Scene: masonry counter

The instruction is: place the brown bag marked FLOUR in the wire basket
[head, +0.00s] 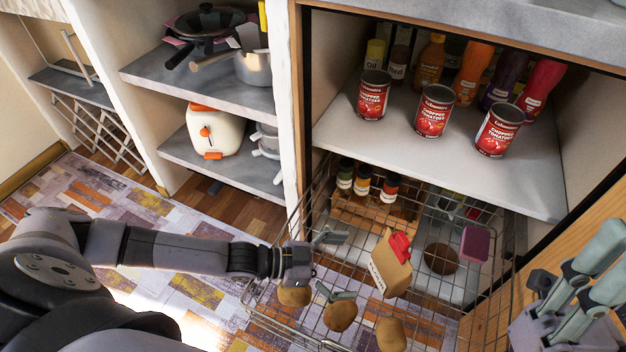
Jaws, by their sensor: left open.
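The brown paper bag (396,276) has a red top and a pale label on its left side, too small to read surely. It is tilted and appears within the outline of the wire basket (283,326). I cannot tell whether it rests on the basket's bottom. My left gripper (338,266) is open and empty over the basket, just left of the bag, its fingers pointing toward it with a gap. My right gripper (607,262) is at the right edge, partly cut off, away from the bag.
Several brown potatoes (341,316) lie in the basket, with a purple block (474,243) at its right side. Behind it is a low shelf with small jars (362,181). Above, a shelf (350,135) holds tomato cans (434,110) and bottles. A wooden panel (598,213) stands right.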

